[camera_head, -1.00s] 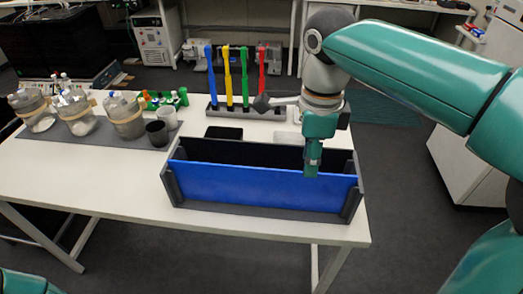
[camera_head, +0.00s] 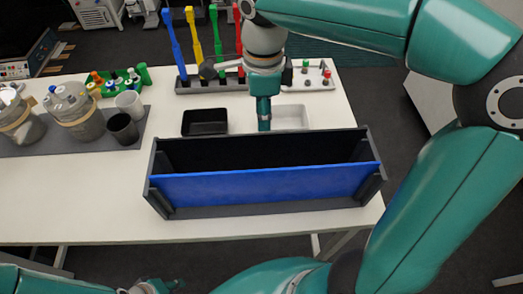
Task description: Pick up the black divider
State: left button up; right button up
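The black divider (camera_head: 255,150) is a long dark panel standing upright in a dark grey rack (camera_head: 160,204), behind a blue divider (camera_head: 262,186). The blue divider hides its lower part. My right gripper (camera_head: 264,124) points down at the far side of the rack, near the middle of its length. In the picture its fingertips end just above the black divider's top edge. I see the gripper narrow-side on, so its opening cannot be made out, and nothing shows held in it.
A small black tray (camera_head: 205,122) and a white tray (camera_head: 291,117) lie behind the rack. A holder (camera_head: 200,87) with coloured upright tools stands farther back. Jars (camera_head: 78,115) and cups (camera_head: 123,128) stand at left. The white table (camera_head: 75,205) is clear at front left.

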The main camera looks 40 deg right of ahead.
aim_at(263, 145)
jog(key=shift+s+a+f+p, duration=0.1)
jog(key=shift+f+p, duration=0.2)
jog(key=shift+f, duration=5.25)
grip_shut()
jog(key=shift+r, duration=0.1)
